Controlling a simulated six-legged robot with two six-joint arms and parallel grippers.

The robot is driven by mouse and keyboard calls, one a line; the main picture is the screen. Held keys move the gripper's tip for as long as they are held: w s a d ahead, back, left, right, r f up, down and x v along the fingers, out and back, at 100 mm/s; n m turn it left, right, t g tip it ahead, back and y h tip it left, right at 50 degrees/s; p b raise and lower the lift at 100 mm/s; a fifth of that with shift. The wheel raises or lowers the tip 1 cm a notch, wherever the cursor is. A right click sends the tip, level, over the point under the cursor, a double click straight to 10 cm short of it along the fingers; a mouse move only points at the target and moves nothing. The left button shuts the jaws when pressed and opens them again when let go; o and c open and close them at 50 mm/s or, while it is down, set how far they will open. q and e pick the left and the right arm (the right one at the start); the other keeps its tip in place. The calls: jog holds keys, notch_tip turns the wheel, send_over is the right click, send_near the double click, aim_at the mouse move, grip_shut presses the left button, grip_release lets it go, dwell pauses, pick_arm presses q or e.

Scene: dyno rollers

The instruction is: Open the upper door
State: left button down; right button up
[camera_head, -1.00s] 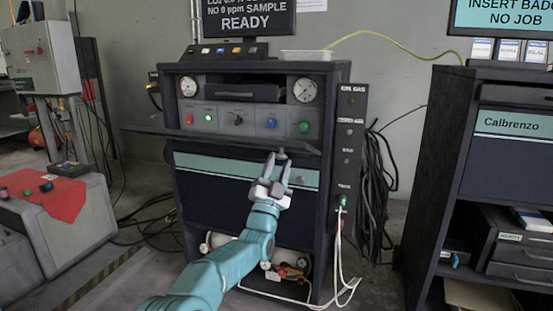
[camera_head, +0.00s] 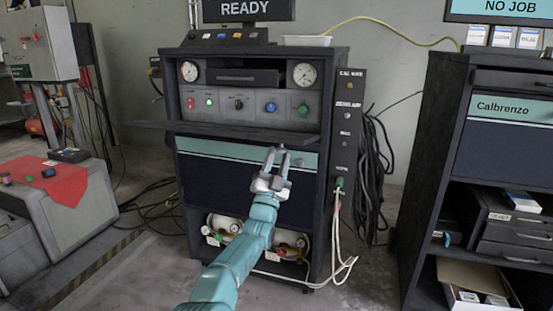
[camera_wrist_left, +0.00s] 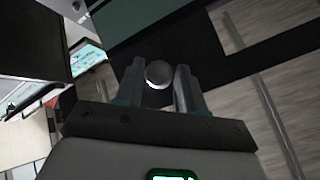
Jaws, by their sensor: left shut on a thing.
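The dark flat panel that appears to be the upper door (camera_head: 215,132) stands out nearly level from the front of the dark cabinet, below its row of coloured buttons. My left gripper (camera_head: 277,155) is at the panel's front edge, right of its middle, in front of the teal strip. In the left wrist view a round silver knob (camera_wrist_left: 158,74) sits between the two fingers of my left gripper (camera_wrist_left: 160,82), which is shut on it. In the head view the fingers mostly hide the knob. My right gripper is not in view.
The cabinet (camera_head: 342,75) carries two gauges and a drawer above the panel. Gas cylinders (camera_head: 222,226) lie on its lowest shelf. White hoses (camera_head: 337,225) hang at its right side. A second rack (camera_head: 425,165) stands at right, and a red cloth (camera_head: 50,185) covers a box at left.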

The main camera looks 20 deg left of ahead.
pick_arm(q)
jog(key=shift+w+d+f+g+h, duration=0.15)
jog(key=shift+w+d+f, duration=0.1)
jog(key=shift+f, duration=0.25)
jog(key=shift+w+d+f+g+h, duration=0.1)
jog(key=shift+w+f+g+h, duration=0.1)
jog(key=shift+f, duration=0.3)
jog(key=c, duration=0.7)
grip_release()
jog(key=shift+w+d+f, duration=0.1)
jog(key=shift+d, duration=0.05)
jog(key=shift+c, duration=0.2)
jog(key=shift+r, duration=0.25)
jog(key=shift+a+f, duration=0.1)
jog(key=shift+a, duration=0.1)
jog(key=p+v, duration=0.1)
jog(key=v, duration=1.5)
jog(key=shift+f, duration=0.15)
